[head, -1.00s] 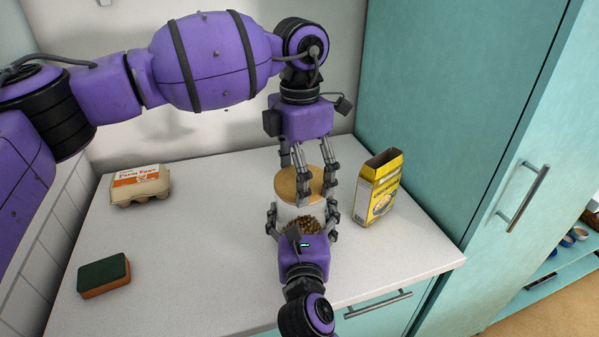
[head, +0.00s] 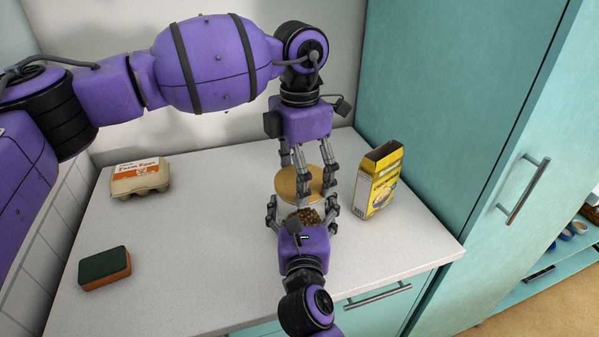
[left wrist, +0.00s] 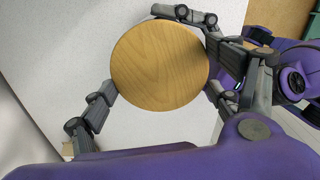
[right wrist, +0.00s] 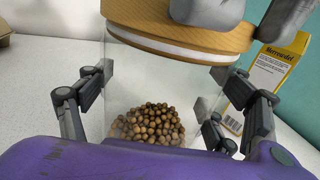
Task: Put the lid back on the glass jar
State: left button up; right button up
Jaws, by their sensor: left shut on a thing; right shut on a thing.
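The round wooden lid (head: 290,183) is in my left gripper (head: 314,192), whose fingers close around its edge; its flat top faces the left wrist camera (left wrist: 160,65). The glass jar (right wrist: 140,80) is clear and upright, with round brown nuts (right wrist: 150,124) at its bottom. My right gripper (head: 302,208) is shut around the jar's sides from the front. In the right wrist view the lid (right wrist: 180,32) is over the jar's mouth, its pale seal band showing below the wood. It looks slightly offset to the right; I cannot tell whether it touches the rim.
A yellow box (head: 378,180) stands close to the right of the grippers. An egg carton (head: 140,178) is at the back left and a green and orange sponge (head: 104,268) at the front left. The counter (head: 190,240) between them is clear. A teal cabinet (head: 450,110) borders the right.

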pick_arm(q)
jog(key=shift+f, duration=0.45)
jog(key=o, duration=1.2)
notch_tip(320, 180, up, 12)
pick_arm(e)
jog(key=o, duration=1.6)
jog(key=shift+o, duration=0.2)
jog(key=shift+s, duration=0.1)
